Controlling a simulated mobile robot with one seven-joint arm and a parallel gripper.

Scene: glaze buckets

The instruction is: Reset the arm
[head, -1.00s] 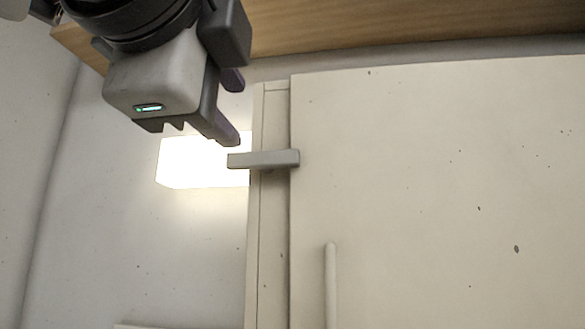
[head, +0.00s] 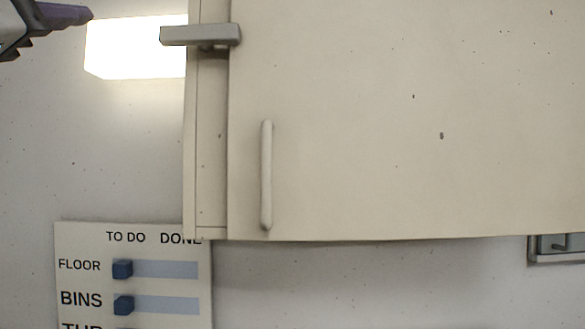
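Part of my gripper (head: 66,14) shows at the top left corner of the head view. One dark grey finger with a purple tip points right, towards a bright white panel on the wall. The rest of the gripper and most of my arm are cut off by the frame edge. I see nothing held at the visible tip, but the other finger is out of view, so I cannot tell the opening.
A cream wall cabinet (head: 380,130) with a vertical handle (head: 266,175) and a grey latch bar (head: 200,35) fills the right. The bright panel (head: 135,48) is left of it. A TO DO/DONE board (head: 85,240) with blue sliders hangs below. A grey-framed fixture (head: 560,247) is at lower right.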

